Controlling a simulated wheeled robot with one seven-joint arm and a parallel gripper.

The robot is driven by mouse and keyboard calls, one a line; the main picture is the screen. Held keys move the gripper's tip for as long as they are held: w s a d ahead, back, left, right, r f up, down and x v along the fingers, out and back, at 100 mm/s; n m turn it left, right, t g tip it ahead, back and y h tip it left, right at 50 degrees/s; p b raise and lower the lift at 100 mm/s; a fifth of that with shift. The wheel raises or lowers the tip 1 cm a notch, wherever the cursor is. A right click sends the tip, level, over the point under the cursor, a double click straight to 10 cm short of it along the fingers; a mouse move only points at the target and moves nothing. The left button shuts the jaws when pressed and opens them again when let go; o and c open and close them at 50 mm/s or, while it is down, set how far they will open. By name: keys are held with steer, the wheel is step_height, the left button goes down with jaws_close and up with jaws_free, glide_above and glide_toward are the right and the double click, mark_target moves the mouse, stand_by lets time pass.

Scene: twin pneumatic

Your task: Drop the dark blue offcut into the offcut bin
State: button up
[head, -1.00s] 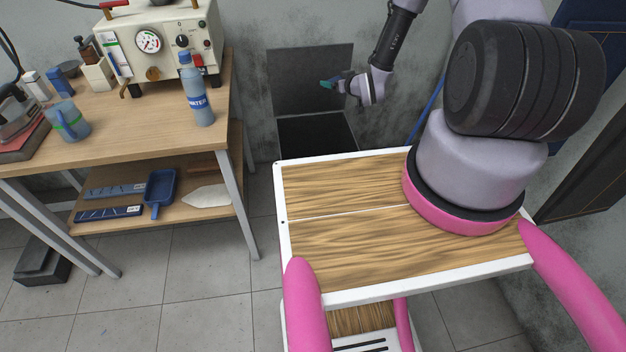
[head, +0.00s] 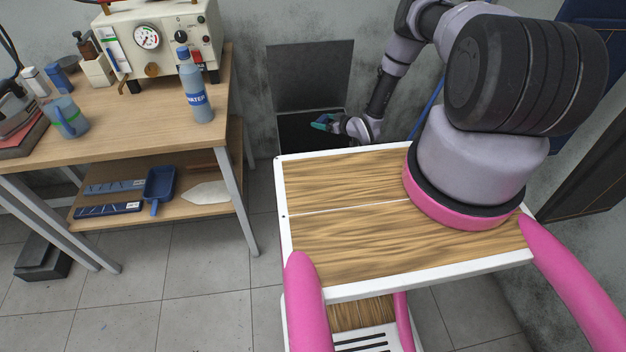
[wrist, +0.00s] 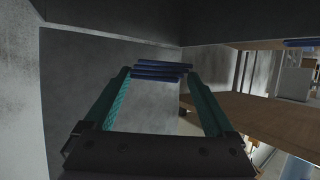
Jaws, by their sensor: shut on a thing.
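The dark blue offcut (wrist: 160,70), which looks like a ribbed stub, is held between the teal fingertips of my gripper in the wrist view (wrist: 160,74). In the head view my gripper (head: 320,122) is low in front of the wall, over the dark opening of the offcut bin (head: 292,132). I cannot make out the offcut apart from the fingers there. The bin stands behind the wooden top, with a dark upright panel (head: 310,75) at its back. Its inside is too dark to read, and its lower part is hidden.
A workbench (head: 140,148) stands at the left with a gauge box (head: 170,40), a water bottle (head: 194,88) and a blue mug (head: 66,117). A blue dustpan (head: 159,187) lies on its lower shelf. Floor (head: 200,270) between bench and wooden top is clear.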

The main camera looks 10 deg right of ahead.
steer(key=shift+f, duration=0.35)
steer(key=o, duration=1)
steer(key=v, duration=1)
steer(key=shift+s+d, duration=0.2)
steer(key=shift+s, duration=0.15)
steer(key=shift+r, duration=0.15)
